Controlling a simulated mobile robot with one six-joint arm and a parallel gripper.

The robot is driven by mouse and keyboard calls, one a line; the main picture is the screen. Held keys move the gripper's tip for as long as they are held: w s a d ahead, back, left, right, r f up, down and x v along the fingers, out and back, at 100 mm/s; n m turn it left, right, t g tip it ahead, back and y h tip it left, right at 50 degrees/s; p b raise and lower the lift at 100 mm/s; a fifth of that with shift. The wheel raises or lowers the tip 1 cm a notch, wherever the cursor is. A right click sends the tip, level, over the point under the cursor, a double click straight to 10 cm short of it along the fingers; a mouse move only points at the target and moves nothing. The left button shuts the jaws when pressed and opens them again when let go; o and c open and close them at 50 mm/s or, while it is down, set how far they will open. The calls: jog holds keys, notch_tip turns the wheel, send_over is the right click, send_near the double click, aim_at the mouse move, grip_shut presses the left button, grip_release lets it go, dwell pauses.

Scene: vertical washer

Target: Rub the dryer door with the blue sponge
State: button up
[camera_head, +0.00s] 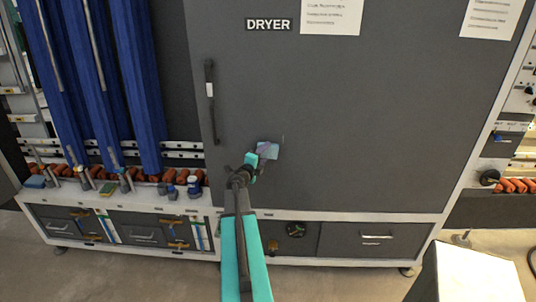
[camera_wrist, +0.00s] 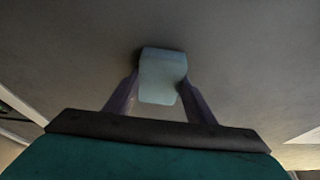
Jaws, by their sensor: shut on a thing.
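The dryer door (camera_head: 370,110) is a large flat dark grey panel with a "DRYER" label at its top left and a black vertical handle (camera_head: 210,100) on its left side. My gripper (camera_head: 266,152) is in front of the lower left part of the door, right of and below the handle. It is shut on a light blue sponge (camera_wrist: 162,75). In the wrist view the sponge sits between the two fingers with its far end at the grey door surface. It looks close to or against the door; I cannot tell whether it touches.
Blue hanging strips (camera_head: 140,80) stand left of the door. Small bottles (camera_head: 193,186) and other items line the ledge at lower left. Drawers (camera_head: 375,238) run below the door. A white box (camera_head: 480,275) stands at lower right. The door face around my gripper is clear.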

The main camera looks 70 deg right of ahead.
jog(key=shift+w, duration=0.15)
jog(key=shift+w+a+r+p, duration=0.15)
jog(key=shift+w+a, duration=0.2)
jog(key=shift+w, duration=0.65)
jog(key=shift+w+a+f+p, duration=0.15)
jog(key=shift+w+a, duration=0.2)
jog(key=shift+w, duration=0.6)
jog(key=shift+r, duration=0.1)
jog(key=shift+a, duration=0.1)
jog(key=shift+s+a+b, duration=0.15)
jog(key=shift+s+a, duration=0.25)
jog(key=shift+a, duration=0.5)
jog(key=shift+s+a+b, duration=0.1)
jog(key=shift+s+a, duration=0.35)
jog(key=shift+a, duration=0.4)
jog(key=shift+s+a+b, duration=0.15)
jog(key=shift+s+a, duration=0.25)
jog(key=shift+a, duration=0.5)
jog(key=shift+s+a, duration=0.3)
jog(key=shift+a, duration=0.4)
jog(key=shift+s+a, duration=0.25)
jog(key=shift+a, duration=0.45)
jog(key=shift+s+d, duration=0.1)
